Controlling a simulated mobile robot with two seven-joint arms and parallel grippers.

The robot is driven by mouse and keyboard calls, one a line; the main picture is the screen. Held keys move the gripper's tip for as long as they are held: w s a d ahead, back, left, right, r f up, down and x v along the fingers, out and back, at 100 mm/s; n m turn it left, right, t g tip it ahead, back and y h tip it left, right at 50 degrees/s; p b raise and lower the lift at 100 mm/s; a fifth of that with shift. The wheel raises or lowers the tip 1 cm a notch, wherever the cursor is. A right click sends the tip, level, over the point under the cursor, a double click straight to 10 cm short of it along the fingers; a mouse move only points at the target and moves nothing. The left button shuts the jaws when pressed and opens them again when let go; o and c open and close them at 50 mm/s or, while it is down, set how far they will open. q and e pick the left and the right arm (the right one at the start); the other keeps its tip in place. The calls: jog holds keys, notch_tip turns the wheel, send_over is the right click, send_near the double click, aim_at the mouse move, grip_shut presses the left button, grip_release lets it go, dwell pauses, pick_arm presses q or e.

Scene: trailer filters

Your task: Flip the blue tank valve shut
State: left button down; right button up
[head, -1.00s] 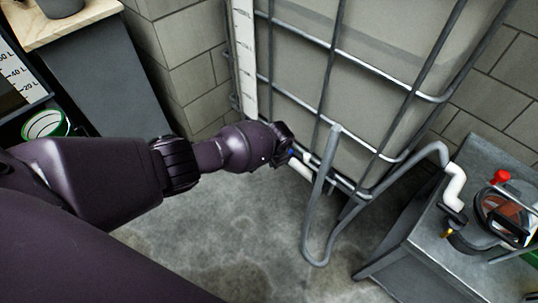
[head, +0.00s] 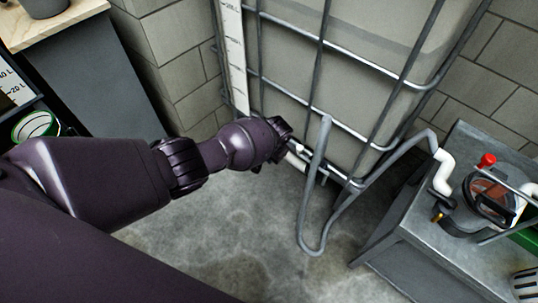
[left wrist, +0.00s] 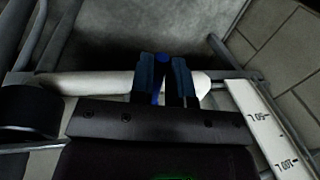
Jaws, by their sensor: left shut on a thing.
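The blue valve handle (left wrist: 162,60) shows between my left gripper's two dark fingers in the left wrist view. My left gripper (left wrist: 163,82) is shut on it. A white pipe (left wrist: 95,82) runs crosswise behind the fingers. In the head view my left gripper (head: 284,130) is at the lower front of the caged tank (head: 355,65), by the short white pipe. The blue handle is hidden there by the gripper. My right gripper is not in view.
A grey hose (head: 314,190) loops from the tank's base down to the floor and up to a metal bench (head: 410,240) at right. A white pipe elbow (head: 443,175) and a red knob (head: 487,160) are on the bench. Grey cage bars stand close to my gripper.

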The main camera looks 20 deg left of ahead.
pick_arm(q)
jog(key=c, duration=1.1)
grip_release()
jog(key=shift+w+d+r, duration=0.1)
jog(key=shift+r, duration=0.4)
jog(key=r+p, duration=0.1)
jog(key=r, duration=0.2)
jog(key=d+r+p, duration=0.1)
jog(key=r+p, duration=0.1)
jog(key=r, duration=0.1)
jog(key=s+d+r+p, duration=0.1)
jog(key=r, duration=0.2)
jog(key=shift+r+p, duration=0.3)
jog(key=shift+p, duration=0.05)
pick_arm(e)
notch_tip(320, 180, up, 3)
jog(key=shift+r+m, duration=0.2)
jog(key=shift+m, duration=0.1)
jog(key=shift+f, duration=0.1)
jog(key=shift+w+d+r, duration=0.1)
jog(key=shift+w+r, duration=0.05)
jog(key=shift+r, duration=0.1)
